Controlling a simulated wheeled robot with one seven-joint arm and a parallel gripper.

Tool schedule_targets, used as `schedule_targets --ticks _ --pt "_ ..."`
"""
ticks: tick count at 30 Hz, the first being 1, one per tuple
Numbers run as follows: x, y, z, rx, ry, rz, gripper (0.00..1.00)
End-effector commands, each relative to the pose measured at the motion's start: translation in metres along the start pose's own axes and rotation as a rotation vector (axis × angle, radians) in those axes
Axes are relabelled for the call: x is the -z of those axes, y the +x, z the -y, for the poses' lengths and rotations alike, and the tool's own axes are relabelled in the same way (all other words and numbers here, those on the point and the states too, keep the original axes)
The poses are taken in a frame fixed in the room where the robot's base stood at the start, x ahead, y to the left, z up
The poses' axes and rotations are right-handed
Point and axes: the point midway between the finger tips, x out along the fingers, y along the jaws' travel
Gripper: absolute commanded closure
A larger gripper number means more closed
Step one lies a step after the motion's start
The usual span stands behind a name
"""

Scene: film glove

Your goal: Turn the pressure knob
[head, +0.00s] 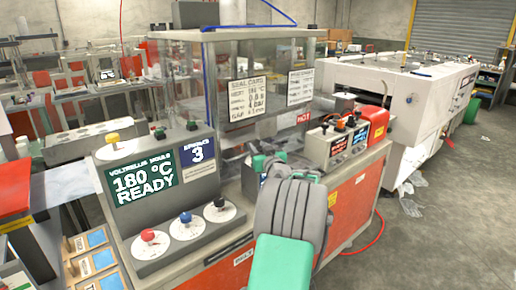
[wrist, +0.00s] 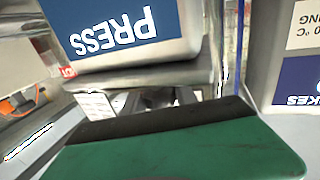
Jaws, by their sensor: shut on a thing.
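My gripper (head: 270,166) is in front of the press, right of the console's screens, with my grey and green arm below it. In the wrist view the gripper's fingers (wrist: 161,98) show dark beyond a green and black edge, below a grey box with a blue PRESS label (wrist: 110,35). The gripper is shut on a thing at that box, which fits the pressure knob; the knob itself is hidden. The console front has a red knob (head: 148,236), a blue knob (head: 186,218) and a black knob (head: 219,202) on white dials.
A screen reading 180 °C READY (head: 145,182) stands left of my gripper. A control box (head: 338,143) with small knobs is close on its right. Clear guard panels (head: 215,85) rise behind. The floor (head: 440,200) to the right is mostly open.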

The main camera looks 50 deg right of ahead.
Motion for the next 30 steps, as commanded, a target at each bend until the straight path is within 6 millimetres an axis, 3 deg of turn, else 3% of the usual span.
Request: schedule_targets --ticks 14,30 --pt "0.0005 0.0004 -0.0008 -0.119 -0.003 -0.002 1.0" --pt "-0.0059 -0.0017 -0.0096 -0.547 0.002 -0.005 1.0"
